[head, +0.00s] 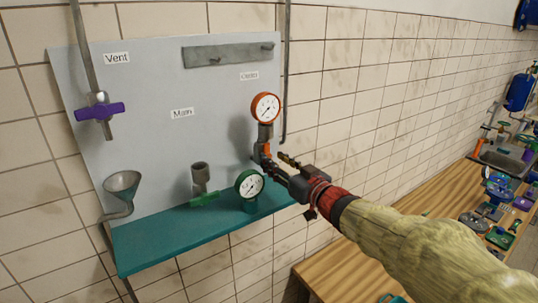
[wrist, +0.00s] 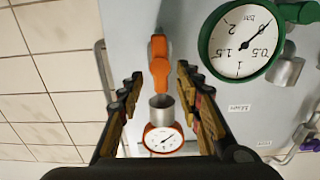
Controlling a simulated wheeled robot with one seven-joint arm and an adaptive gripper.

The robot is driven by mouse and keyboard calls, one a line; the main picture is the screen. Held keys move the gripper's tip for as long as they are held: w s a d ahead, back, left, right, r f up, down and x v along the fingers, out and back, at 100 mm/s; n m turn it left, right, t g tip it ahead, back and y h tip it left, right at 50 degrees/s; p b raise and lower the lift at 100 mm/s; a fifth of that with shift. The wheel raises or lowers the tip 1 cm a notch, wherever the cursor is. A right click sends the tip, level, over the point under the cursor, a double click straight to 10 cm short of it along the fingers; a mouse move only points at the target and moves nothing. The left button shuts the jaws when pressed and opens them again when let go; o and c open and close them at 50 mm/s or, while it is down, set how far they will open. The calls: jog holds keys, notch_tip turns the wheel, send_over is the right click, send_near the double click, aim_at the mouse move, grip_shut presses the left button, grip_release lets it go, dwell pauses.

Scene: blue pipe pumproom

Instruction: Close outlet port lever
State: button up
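The outlet port's orange lever (wrist: 159,66) shows in the wrist view, with its long side running along the pipe line. In the head view, the orange lever (head: 265,149) is partly hidden by my fingers, below the orange-rimmed gauge (head: 265,107). My gripper (head: 274,165) is open and reaches in from the right. In the wrist view, my gripper's fingers (wrist: 159,82) stand apart on either side of the lever, with gaps on both sides. I cannot tell the exact depth between fingertips and lever. A grey metal fitting (wrist: 161,106) sits between lever and gauge.
A green gauge (head: 249,184) stands close beside my gripper on the teal shelf (head: 160,240). A wooden bench (head: 340,275) is below right.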

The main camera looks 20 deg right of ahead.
jog(key=x, duration=0.3)
jog(key=shift+w+a, duration=0.1)
jog(key=shift+w, duration=0.05)
jog(key=shift+c, duration=0.5)
jog(key=c, duration=0.7)
grip_shut()
